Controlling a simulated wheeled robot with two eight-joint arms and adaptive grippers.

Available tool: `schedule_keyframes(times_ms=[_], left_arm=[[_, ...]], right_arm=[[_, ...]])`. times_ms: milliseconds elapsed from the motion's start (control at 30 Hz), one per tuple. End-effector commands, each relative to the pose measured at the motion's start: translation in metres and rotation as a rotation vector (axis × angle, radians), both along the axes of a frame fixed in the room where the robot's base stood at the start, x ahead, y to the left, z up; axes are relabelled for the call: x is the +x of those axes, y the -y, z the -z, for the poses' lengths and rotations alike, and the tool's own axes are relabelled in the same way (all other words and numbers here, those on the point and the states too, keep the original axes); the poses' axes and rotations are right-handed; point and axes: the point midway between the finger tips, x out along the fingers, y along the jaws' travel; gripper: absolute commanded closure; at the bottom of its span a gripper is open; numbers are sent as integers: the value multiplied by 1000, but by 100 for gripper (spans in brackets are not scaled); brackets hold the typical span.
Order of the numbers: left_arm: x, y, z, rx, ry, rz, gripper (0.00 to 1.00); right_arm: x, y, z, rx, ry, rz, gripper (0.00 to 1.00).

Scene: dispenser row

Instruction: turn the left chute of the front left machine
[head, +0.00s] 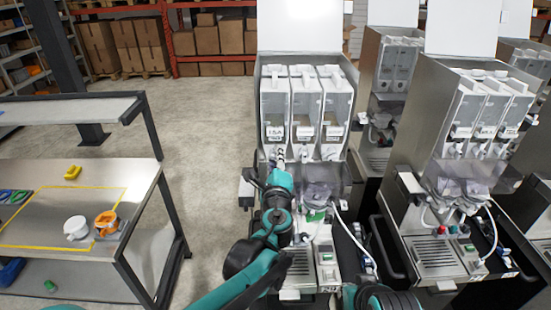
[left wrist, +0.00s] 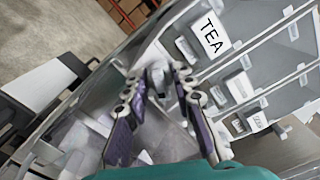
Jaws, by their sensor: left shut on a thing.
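The front left machine (head: 354,95) is a steel dispenser with three clear canisters side by side. My left gripper (head: 279,157) reaches up from below to the foot of the left canister (head: 275,103). In the left wrist view its two fingers (left wrist: 161,88) close from either side on the left chute (left wrist: 158,74), a small pale part below the canister labelled TEA. The fingers hide much of the chute, so its exact angle is hard to tell. My right gripper is not in view.
A second dispenser (head: 408,140) stands to the right, with more machines behind. A steel workbench (head: 140,185) at the left carries a white cup (head: 76,228) and an orange cup (head: 106,222). Floor (head: 200,120) is clear between bench and machine.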

Motion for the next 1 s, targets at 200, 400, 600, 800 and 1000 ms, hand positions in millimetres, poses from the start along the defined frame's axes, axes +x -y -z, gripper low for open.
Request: schedule_keyframes(times_ms=[200,400,600,800,1000], left_arm=[[-1,0,1,-142,-1,0,100],[-1,0,1,-325,-1,-1,100],[-1,0,1,-516,-1,-1,100],[-1,0,1,-706,-1,-1,100],[-1,0,1,-897,-1,-1,100]], right_arm=[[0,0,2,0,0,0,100],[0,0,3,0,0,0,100],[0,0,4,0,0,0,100],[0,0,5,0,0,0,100],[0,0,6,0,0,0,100]])
